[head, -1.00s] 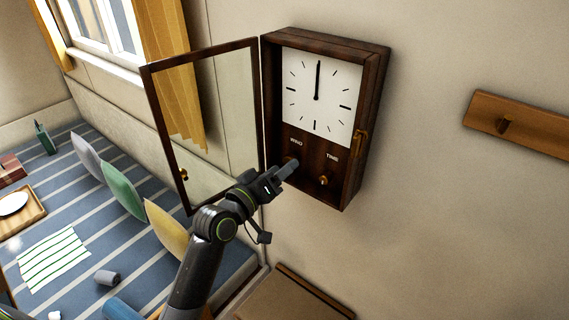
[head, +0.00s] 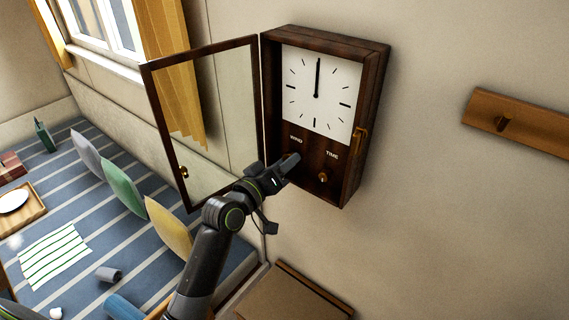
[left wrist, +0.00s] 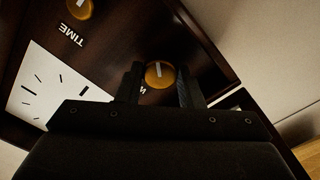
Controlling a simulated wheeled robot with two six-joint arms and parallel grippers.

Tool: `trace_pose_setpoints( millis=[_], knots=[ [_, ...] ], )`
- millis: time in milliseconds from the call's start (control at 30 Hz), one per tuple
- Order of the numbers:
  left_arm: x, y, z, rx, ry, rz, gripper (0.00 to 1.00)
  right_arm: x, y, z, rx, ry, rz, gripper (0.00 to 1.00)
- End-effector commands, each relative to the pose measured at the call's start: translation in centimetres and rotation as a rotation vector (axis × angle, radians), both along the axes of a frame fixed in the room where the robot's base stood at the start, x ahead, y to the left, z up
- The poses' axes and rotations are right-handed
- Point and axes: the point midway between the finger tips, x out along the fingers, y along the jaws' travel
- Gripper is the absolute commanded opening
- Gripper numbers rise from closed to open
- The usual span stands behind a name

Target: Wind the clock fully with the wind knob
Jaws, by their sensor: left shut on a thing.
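The wall clock (head: 316,85) is a dark wooden case with a white face, both hands pointing straight up. Its glass door (head: 206,118) stands open to the left. My left gripper (head: 291,162) is at the WIND label, its fingers shut around the wind knob and hiding it in the head view. In the left wrist view the brass wind knob (left wrist: 159,74) sits between the two fingers (left wrist: 160,88), its pale mark upright in the picture. The TIME knob (head: 323,177) is free to the right; it also shows in the left wrist view (left wrist: 80,8). My right gripper is not in view.
A wooden peg rail (head: 520,122) is on the wall to the right. A striped blue bench (head: 75,200) with several cushions lies at the left. A brown box-like top (head: 290,295) is below the clock. The wall between is clear.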

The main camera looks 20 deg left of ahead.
Motion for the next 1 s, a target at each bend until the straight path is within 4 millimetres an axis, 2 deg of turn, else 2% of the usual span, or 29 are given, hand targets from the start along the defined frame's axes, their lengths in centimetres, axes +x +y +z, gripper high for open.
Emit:
trace_pose_setpoints(
  millis=[367, 1000],
  knots=[
    [0.0, 0.0, -0.2, 0.118, -0.044, -0.001, 0.11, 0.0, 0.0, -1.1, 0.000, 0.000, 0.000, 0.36],
    [0.0, 0.0, -0.3, 0.647, -0.235, -0.001, 0.11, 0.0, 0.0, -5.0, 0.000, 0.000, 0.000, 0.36]
  ],
)
